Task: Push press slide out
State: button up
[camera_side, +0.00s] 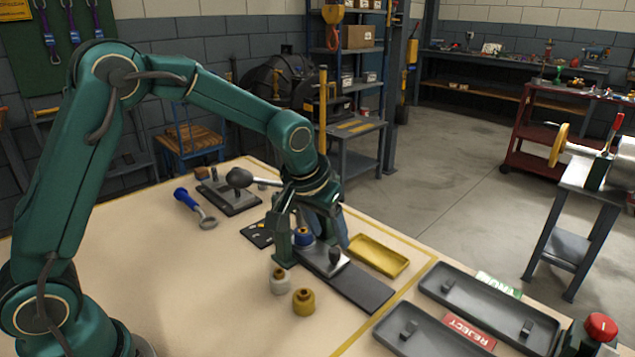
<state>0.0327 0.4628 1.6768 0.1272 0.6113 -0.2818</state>
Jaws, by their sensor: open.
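The press (282,248) is a small green frame near the table's middle, partly hidden by my arm. Its slide (325,264), a light grey plate with a dark knob (335,257), sits on a dark flat rail (365,288) that runs toward the lower right. A blue part with a brass-coloured top (303,236) is at the slide's press end. My gripper (328,240) is open and points down at the press, just behind the blue part and beside the slide. Its fingertips are partly hidden, so I cannot tell whether they touch the slide.
A cream part (280,283) and a yellow part (304,302) stand in front of the rail. A yellow tray (380,256) lies behind it. Grey trays (455,287) and a red button (601,326) are at right. A dark ball-ended lever (240,178) and a blue-handled tool (188,200) are at left.

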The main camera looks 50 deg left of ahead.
aim_at(334, 251)
jog(key=shift+x, duration=2.6)
jog(key=shift+s, duration=0.1)
grip_shut()
